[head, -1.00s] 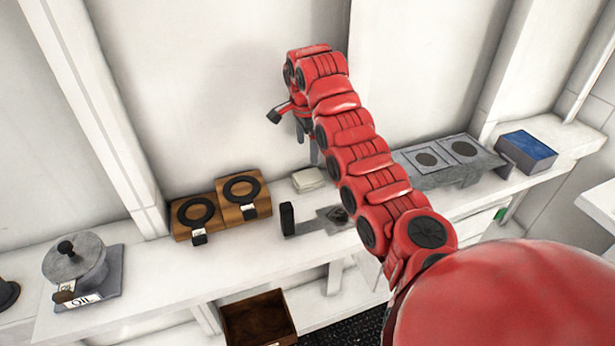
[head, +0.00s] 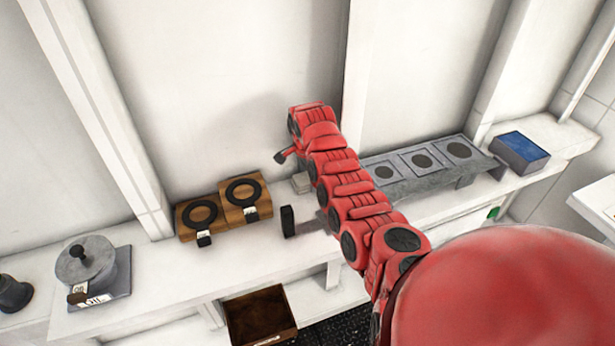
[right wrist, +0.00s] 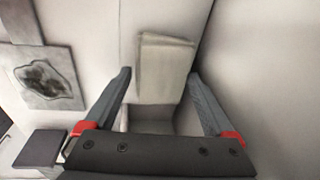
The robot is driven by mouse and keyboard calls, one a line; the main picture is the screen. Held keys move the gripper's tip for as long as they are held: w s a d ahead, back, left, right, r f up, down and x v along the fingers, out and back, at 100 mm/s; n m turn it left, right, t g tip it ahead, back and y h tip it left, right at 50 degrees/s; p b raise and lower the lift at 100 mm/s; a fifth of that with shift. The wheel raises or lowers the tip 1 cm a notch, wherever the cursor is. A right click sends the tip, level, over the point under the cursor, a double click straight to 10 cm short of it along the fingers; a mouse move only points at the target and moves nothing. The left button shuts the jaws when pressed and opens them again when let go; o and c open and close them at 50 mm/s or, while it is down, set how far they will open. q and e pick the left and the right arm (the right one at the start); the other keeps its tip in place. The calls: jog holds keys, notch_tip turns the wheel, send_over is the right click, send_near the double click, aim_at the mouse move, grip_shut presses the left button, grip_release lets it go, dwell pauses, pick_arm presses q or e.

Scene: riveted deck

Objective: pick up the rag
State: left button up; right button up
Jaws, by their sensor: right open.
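The rag (right wrist: 165,68) is a folded, off-white cloth in the right wrist view, lying close to the wall. In the head view a small pale edge of it (head: 301,183) shows beside my right arm; the rest is hidden. My right gripper (right wrist: 160,73) is open. Its two grey fingers stand to the left and right of the rag in the right wrist view, and I cannot tell whether they touch it. In the head view the fingers are mostly hidden by my red arm. My left gripper is not in view.
Wooden blocks with black rings (head: 222,207) stand left of my arm, near a dark upright block (head: 288,221). A grey stand with square plates (head: 425,167) and a blue-topped box (head: 521,151) are right. A brown bin (head: 260,318) sits below.

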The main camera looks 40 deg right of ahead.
jog(key=shift+f, duration=0.4)
jog(key=c, duration=1)
jog(key=shift+d, duration=0.1)
